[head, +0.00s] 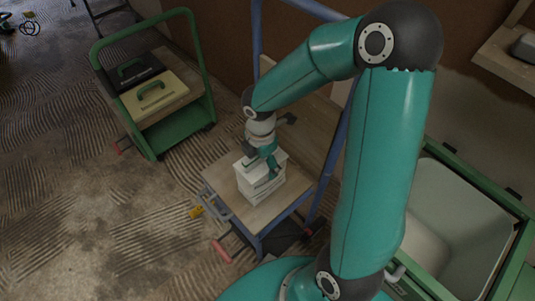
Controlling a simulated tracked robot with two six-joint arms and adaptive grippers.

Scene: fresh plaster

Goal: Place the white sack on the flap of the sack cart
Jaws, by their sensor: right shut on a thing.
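The white sack (262,186) is a pale, block-like bundle with dark print, in the middle of the head view. It rests on or just above the wooden flap (226,183) of the blue-framed sack cart (258,243); I cannot tell if it touches. A seam shows low on it, so whether it is one piece or two stacked is unclear. My right gripper (266,163) reaches down from above and is shut on the sack's top. Its fingers hide part of the top. My left gripper is out of view.
A green cart (204,75) at upper left carries a black case (135,70) and a cream case (158,98). A green-framed bin (462,170) with a pale tub stands at right.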

